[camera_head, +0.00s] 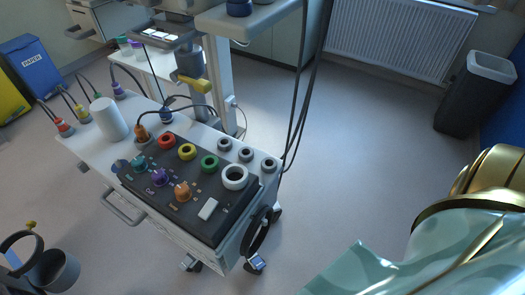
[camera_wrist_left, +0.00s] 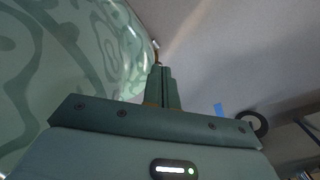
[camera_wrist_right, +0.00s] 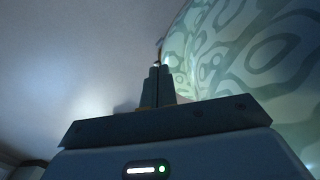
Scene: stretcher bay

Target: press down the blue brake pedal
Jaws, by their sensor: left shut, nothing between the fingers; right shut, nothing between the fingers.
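A white cart (camera_head: 230,250) stands left of centre in the head view, on dark casters. A small bluish pedal (camera_head: 256,264) shows low at its front right caster. In the left wrist view a small flat blue piece (camera_wrist_left: 220,110), which looks like the pedal, lies right of the fingers, beside a dark ring-shaped wheel (camera_wrist_left: 256,123). My left gripper (camera_wrist_left: 161,70) is shut and empty, apart from the blue piece. My right gripper (camera_wrist_right: 157,70) is shut and empty, with only bare floor and my own patterned body around it. Neither gripper shows in the head view.
The cart top carries a dark panel (camera_head: 150,205) with coloured knobs and sockets. Dark cables (camera_head: 300,90) hang at its right. A grey bin (camera_head: 476,95) and a radiator (camera_head: 390,40) stand at the back. The floor (camera_head: 345,150) right of the cart is clear.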

